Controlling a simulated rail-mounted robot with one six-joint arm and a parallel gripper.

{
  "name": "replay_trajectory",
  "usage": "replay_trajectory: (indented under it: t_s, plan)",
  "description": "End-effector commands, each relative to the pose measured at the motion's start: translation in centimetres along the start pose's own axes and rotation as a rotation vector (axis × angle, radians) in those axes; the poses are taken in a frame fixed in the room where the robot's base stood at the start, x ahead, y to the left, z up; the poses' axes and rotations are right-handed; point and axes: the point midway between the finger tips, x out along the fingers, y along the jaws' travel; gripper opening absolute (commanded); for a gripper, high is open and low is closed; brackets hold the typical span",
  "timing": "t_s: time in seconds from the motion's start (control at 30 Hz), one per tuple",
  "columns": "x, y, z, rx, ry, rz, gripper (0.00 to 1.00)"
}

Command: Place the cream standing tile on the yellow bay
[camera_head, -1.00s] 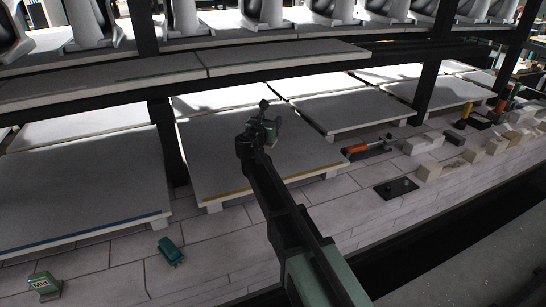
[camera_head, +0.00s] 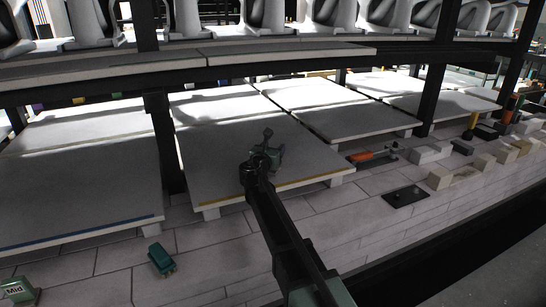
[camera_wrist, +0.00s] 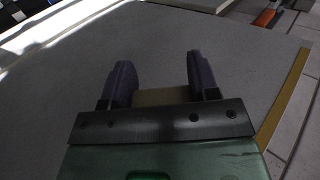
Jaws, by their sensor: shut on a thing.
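The yellow bay (camera_head: 225,165) is a pale grey slab with a yellow stripe along its front edge. The stripe shows on the right in the wrist view (camera_wrist: 285,96). My gripper (camera_head: 266,150) is over this bay. In the wrist view my gripper (camera_wrist: 160,76) has its two dark fingers on either side of the cream tile (camera_wrist: 160,97), shut on it. Only a small beige part of the tile shows between the fingers. The tile cannot be made out in the head view. Whether it touches the slab I cannot tell.
A slab with a blue stripe (camera_head: 80,190) lies to the left, beyond a dark post (camera_head: 165,140). An upper shelf (camera_head: 270,55) with white ware runs above. An orange-handled tool (camera_head: 365,156), a black plate (camera_head: 405,196) and a teal object (camera_head: 161,260) lie on the brick ledge.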

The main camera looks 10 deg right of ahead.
Motion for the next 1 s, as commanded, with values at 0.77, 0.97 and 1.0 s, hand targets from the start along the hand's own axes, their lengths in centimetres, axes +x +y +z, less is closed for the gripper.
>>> replay_trajectory:
  t_s: [0.77,0.97,1.0]
  plan:
    - [-0.4,0.0,0.4,0.0,0.0,0.001,0.8]
    - [-5.2,-0.2,0.2,0.0,0.0,0.002,0.8]
    - [-6.3,-0.2,0.2,0.0,0.0,0.003,0.8]
